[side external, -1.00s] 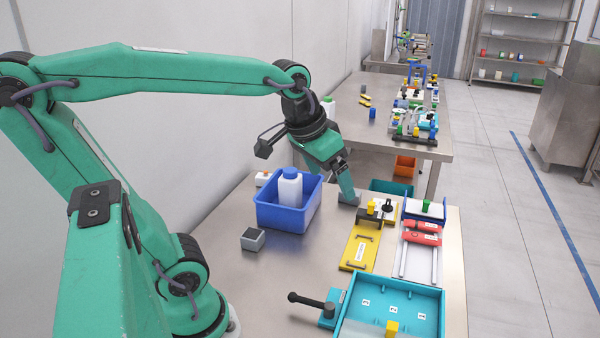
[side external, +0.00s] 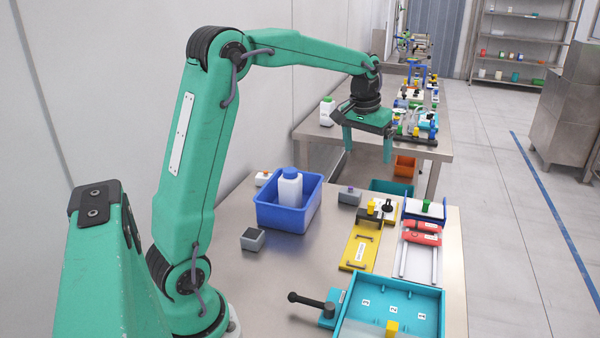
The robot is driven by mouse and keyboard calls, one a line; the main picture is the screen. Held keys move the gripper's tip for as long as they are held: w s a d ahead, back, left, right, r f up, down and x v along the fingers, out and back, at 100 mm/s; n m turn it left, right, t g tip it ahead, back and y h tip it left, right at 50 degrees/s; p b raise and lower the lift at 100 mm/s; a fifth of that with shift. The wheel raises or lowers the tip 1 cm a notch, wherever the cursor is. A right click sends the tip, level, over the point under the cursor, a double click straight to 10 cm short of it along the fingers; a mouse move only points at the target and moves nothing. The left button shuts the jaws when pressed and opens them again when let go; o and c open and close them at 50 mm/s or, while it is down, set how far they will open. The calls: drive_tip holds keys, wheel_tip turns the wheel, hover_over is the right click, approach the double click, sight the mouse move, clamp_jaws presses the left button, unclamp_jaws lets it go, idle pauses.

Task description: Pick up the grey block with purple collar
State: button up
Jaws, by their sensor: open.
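The grey block with purple collar (side external: 348,198) sits on the metal table, just right of the blue bin, with a small purple part on its top. My gripper (side external: 367,157) is above and beyond it in the picture, pointing down. Its two green fingers are spread wide with nothing between them. The block is apart from the fingers and in plain view.
A blue bin (side external: 282,216) holds a white bottle with blue cap (side external: 290,187). A grey block with dark top (side external: 253,239) and a white block with orange top (side external: 263,178) stand nearby. A yellow plate fixture (side external: 359,250), red clamps (side external: 421,233) and a teal tray (side external: 440,312) crowd the right.

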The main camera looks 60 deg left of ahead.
drive_tip(key=w+a+f+n+g, duration=0.1)
drive_tip(key=w+a+f, duration=0.4)
drive_tip(key=a+f, duration=0.25)
drive_tip(key=n+g, duration=0.1)
drive_tip(key=n, duration=0.1)
hover_over(350, 189)
drive_tip(key=shift+h, duration=0.3)
wheel_tip(350, 189, down, 9)
drive_tip(key=shift+f, duration=4.1)
drive_tip(key=c, duration=1.1)
drive_tip(key=shift+r, duration=0.15)
